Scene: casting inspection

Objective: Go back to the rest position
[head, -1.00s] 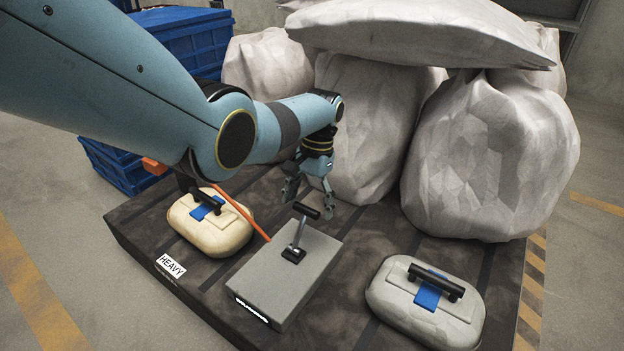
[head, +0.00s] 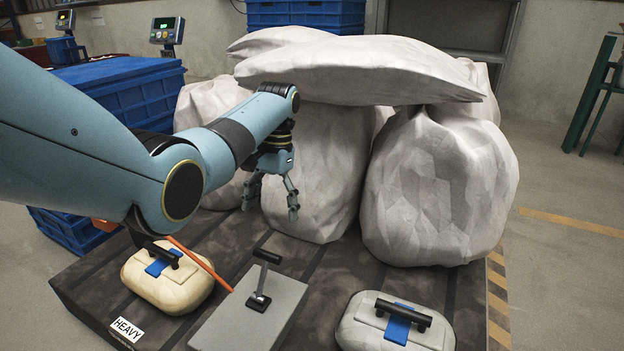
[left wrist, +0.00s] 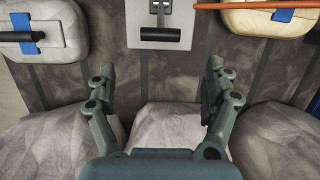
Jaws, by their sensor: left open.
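My left gripper (head: 271,203) hangs open and empty in front of the pale sacks, above the back part of the dark platform. In the left wrist view the two fingers of the left gripper (left wrist: 158,90) stand wide apart with nothing between them. A grey box with a black T-handle (head: 251,310) lies on the platform in front of the gripper, apart from it. A cream casting with a black handle and blue strap (head: 170,285) is on its left, and a pale grey casting (head: 360,329) on its right. My right gripper is not in view.
Large pale sacks (head: 440,190) stand close behind the gripper, with another sack (head: 360,70) lying on top. Blue crates (head: 120,90) stand at the left. An orange rod (head: 200,263) slants beside the cream casting. A HEAVY label (head: 127,329) marks the platform's front left.

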